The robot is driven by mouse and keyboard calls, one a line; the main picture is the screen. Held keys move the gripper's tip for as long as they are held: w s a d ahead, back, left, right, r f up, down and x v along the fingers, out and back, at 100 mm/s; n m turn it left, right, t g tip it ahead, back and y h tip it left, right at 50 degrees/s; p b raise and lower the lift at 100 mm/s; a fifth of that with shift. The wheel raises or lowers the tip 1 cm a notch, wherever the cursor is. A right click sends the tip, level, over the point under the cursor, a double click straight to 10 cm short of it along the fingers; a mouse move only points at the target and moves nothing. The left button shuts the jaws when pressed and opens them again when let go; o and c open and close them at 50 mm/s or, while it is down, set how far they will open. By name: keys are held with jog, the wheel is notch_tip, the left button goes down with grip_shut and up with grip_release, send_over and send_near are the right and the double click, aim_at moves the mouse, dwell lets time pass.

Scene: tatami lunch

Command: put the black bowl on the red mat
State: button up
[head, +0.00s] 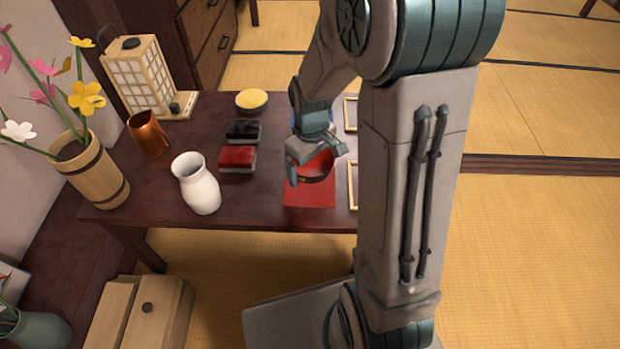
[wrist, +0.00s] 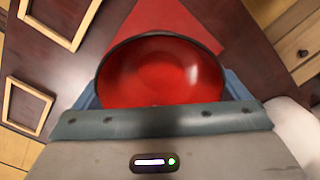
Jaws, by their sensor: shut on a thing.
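The black bowl (wrist: 160,72) has a dark outside and rim and a glossy red inside. In the wrist view it sits between the fingers of my gripper (wrist: 162,88), upright and empty. In the head view my gripper (head: 316,160) is shut on the bowl (head: 318,172), which shows over the back part of the red mat (head: 308,196). I cannot tell whether the bowl touches the mat or hangs just above it. The mat also shows beyond the bowl in the wrist view (wrist: 178,18). My gripper and arm hide part of the bowl and mat.
On the dark table (head: 262,205) stand a white vase (head: 197,184), a copper jug (head: 149,134), a red box (head: 237,159), a black box (head: 243,131) and a yellow-topped round thing (head: 251,101). Light wooden frames (head: 352,185) lie right of the mat. A blue mat (head: 294,97) is partly hidden behind my gripper.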

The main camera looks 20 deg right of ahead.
aim_at(310, 170)
jog(key=shift+w+a+f, duration=0.15)
jog(key=shift+f, duration=0.05)
jog(key=shift+f+b, duration=1.1)
jog(key=shift+f, duration=0.8)
jog(key=shift+f, duration=0.1)
jog(key=o, duration=0.6)
jog(key=shift+f, duration=0.1)
jog(key=shift+o, duration=0.3)
